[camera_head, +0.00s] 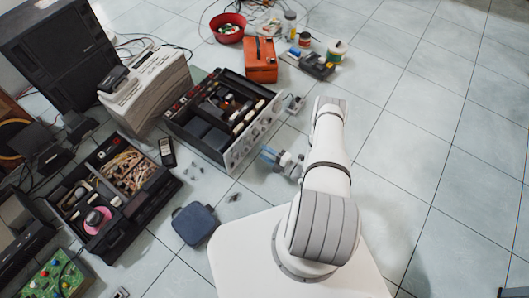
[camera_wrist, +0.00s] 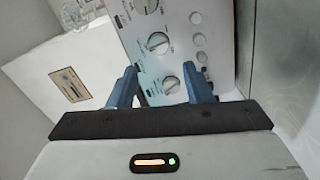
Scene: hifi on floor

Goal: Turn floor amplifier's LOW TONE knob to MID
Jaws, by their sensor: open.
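The floor amplifier (camera_head: 233,157) has an open top and a silver front panel with a row of knobs, seen at the picture's middle in the head view. In the wrist view its panel (camera_wrist: 182,58) carries several silver knobs. The upper knob is cut off by the top edge, the middle knob (camera_wrist: 158,43) is in full view, and the lower knob (camera_wrist: 171,84) lies between my fingertips in the picture. My gripper (camera_wrist: 162,82) is open, with blue fingers apart. It also shows in front of the panel in the head view (camera_head: 269,154). Contact cannot be told; the labels are too small to read.
A blue pouch (camera_head: 195,223) and small dark bits lie on the tiles before the amplifier. An open black case (camera_head: 143,213) stands left and an orange box (camera_head: 261,61) behind. Round jacks (camera_wrist: 198,40) sit beside the knobs. The floor at right is clear.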

